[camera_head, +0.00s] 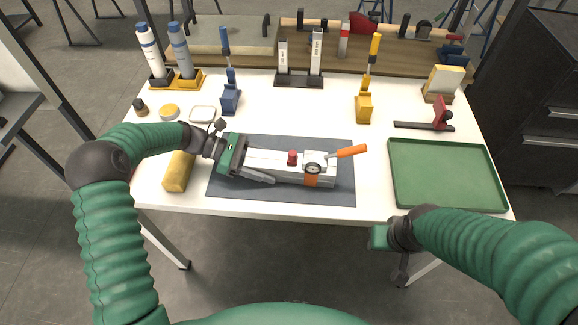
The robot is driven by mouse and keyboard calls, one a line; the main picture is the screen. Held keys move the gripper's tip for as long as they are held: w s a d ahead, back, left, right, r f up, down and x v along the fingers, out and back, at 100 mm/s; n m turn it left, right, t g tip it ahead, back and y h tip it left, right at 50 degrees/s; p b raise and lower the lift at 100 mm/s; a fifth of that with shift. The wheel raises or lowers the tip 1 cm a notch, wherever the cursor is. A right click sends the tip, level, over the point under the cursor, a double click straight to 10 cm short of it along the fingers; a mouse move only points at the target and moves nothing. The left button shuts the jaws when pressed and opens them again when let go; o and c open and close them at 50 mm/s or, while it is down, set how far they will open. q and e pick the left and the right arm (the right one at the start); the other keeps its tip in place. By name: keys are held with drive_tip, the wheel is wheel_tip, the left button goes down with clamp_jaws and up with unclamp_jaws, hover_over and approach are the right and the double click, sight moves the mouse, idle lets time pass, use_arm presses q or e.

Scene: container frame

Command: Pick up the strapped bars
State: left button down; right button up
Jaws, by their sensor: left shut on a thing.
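The strapped bars (325,172) are pale grey-white lengths with an orange band around their right part. They lie along the dark grey mat (225,188) in the middle of the table. A round dial, a red knob and an orange handle (350,151) show at their right part. My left gripper (260,168) reaches in from the left and is shut on the left part of the bars; its green palm hides their left end. I cannot tell whether they are clear of the mat. My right gripper (379,237) is at the table's front edge, apart from the bars; its fingers are not clear.
A yellow block (179,171) lies left of the mat, close to my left arm. An empty green tray (446,175) is at the right. Blue and yellow tools (364,107), a black holder with two upright bars (299,79) and bottles (180,50) stand farther back.

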sight(268, 158)
use_arm(q)
drive_tip(key=shift+r, duration=0.15)
wheel_tip(268, 158, up, 4)
drive_tip(key=shift+f+p, duration=0.25)
drive_tip(key=shift+p, duration=0.25)
drive_tip(key=s+d+r+p, duration=0.1)
drive_tip(key=s+d, duration=0.2)
drive_tip(key=s, duration=1.2)
drive_tip(key=shift+s+p, duration=0.35)
drive_tip(key=shift+s, duration=0.05)
drive_tip(key=shift+r, duration=0.1)
